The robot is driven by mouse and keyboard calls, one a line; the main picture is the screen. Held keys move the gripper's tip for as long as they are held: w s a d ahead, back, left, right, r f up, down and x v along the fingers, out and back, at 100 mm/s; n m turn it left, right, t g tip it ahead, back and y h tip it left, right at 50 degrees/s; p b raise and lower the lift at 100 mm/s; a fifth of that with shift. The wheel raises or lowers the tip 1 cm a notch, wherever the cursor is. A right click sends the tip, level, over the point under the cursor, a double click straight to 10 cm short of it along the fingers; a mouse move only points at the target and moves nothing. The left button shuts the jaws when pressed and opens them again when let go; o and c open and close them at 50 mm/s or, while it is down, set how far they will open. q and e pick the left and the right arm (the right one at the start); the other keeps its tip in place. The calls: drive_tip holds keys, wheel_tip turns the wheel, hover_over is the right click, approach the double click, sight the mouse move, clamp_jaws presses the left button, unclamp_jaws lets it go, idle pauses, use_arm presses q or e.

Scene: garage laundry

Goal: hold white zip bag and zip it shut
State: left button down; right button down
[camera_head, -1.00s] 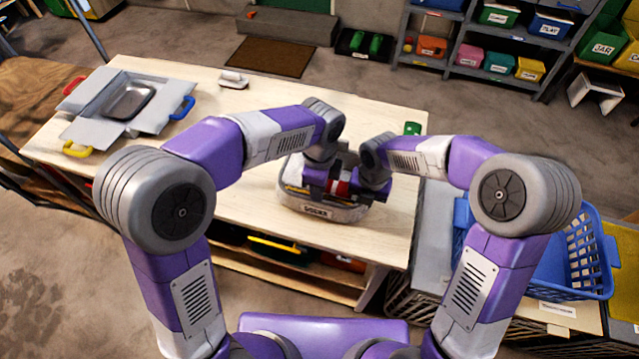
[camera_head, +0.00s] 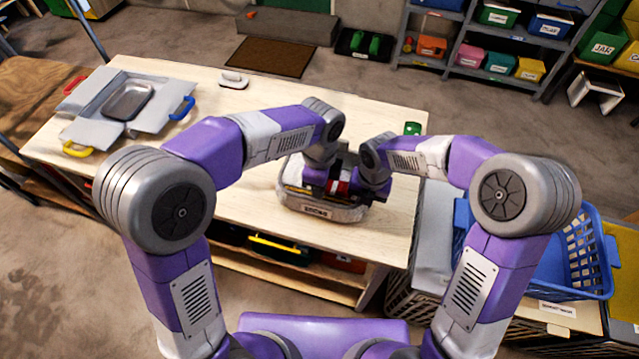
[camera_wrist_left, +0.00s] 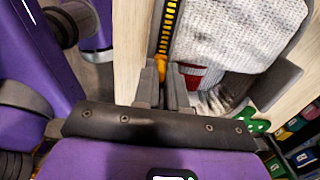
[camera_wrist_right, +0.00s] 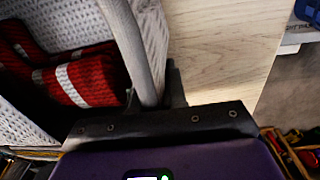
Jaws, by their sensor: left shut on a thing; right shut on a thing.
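The white zip bag (camera_head: 350,214) stands on the wooden table with a dark-lettered label on its front, partly hidden by my arms. In the left wrist view it has a white knit-like surface (camera_wrist_left: 225,35) and a yellow zip (camera_wrist_left: 168,30) along one edge. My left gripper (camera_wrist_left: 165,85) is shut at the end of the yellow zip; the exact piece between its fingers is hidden. My right gripper (camera_wrist_right: 160,100) is shut on the bag's pale grey rim (camera_wrist_right: 130,45). A red cloth with white stripes (camera_wrist_right: 85,80) lies inside the bag, visible through an open gap.
A small white object (camera_head: 233,80) sits at the back edge. A blue basket (camera_head: 585,250) stands right of the table. The table's middle left is clear.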

idle(0.6)
use_arm(q)
drive_tip(key=shift+s+d, duration=0.25)
drive_tip(key=shift+d, duration=0.75)
drive_tip(key=shift+s+d, duration=0.2)
drive_tip(key=shift+d, duration=0.75)
drive_tip(key=shift+a, duration=0.1)
drive_tip(key=c, duration=1.2)
unclamp_jaws()
drive_tip(key=shift+o, duration=0.2)
drive_tip(key=shift+r, duration=0.15)
wheel_tip(320, 180, up, 12)
